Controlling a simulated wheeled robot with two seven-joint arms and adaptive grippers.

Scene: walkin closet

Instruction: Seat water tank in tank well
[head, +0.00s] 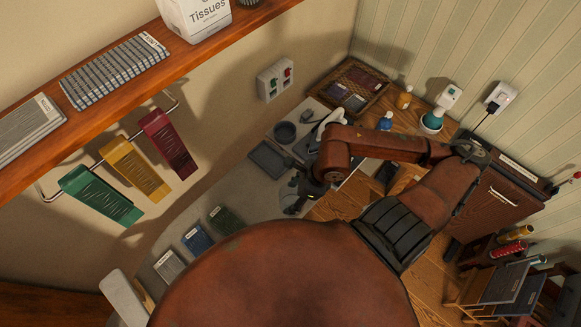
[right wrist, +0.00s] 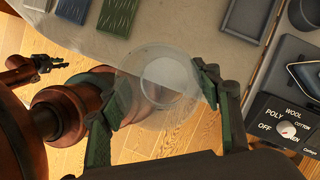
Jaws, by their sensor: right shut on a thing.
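The water tank (right wrist: 165,85) is a clear, round, see-through vessel. In the right wrist view it sits between the two fingers of my right gripper (right wrist: 160,92), which is shut on it. In the head view my right gripper (head: 297,202) is low over the front edge of the grey counter mat. The control panel with a dial (right wrist: 285,128) shows at the right. My left gripper (right wrist: 52,66) is small at the left, its jaws unclear.
A pale iron (head: 326,122) stands behind the gripper. Grey, blue and green folded cloths (head: 196,238) lie on the mat. Bottles (head: 404,97) and a framed tray (head: 352,83) stand at the back. A shelf (head: 200,65) and hanging cloths (head: 140,165) are at left.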

